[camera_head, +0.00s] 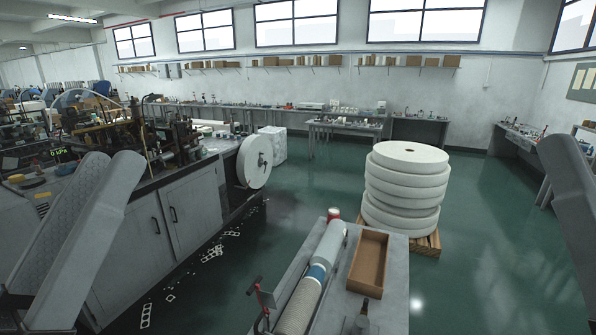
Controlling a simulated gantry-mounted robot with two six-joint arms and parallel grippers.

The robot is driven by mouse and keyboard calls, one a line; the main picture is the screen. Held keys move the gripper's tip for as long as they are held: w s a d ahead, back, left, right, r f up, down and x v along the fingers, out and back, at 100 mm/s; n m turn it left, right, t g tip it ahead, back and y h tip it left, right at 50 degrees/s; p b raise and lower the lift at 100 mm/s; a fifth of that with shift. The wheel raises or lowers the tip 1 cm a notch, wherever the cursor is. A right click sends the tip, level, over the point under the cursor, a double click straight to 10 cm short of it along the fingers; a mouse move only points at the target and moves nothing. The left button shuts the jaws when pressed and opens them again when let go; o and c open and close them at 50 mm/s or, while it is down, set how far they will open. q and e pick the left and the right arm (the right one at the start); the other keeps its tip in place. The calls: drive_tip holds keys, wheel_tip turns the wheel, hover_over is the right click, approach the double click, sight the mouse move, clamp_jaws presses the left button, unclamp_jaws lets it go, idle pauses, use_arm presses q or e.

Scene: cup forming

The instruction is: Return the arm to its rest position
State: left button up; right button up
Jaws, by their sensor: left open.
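My left arm comes in at the left edge, its grey links bent with the elbow up. My left gripper (12,300) is a dark shape low in the bottom left corner, partly cut off by the frame. It is open, and nothing shows between its fingers. My right arm shows only as a grey link at the right edge; its gripper is out of view.
An open brown box (369,262) stands on that table, with a small dark tool (361,316) in front. The cup-forming machine (150,135) and its grey cabinet (165,222) fill the left side. White rolls (405,190) are stacked on a pallet. Green floor (490,270) is clear at right.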

use_arm(q)
drive_tip(key=s+a+r+n+t+y, duration=0.1)
drive_tip(key=s+a+r+t+y, duration=0.1)
drive_tip(key=a+y, duration=0.3)
wheel_tip(320, 180, up, 18)
drive_tip(key=y+p, duration=0.1)
drive_tip(key=p, duration=1.7)
drive_tip(key=shift+d+m+y, duration=0.15)
drive_tip(key=shift+m+y, duration=0.15)
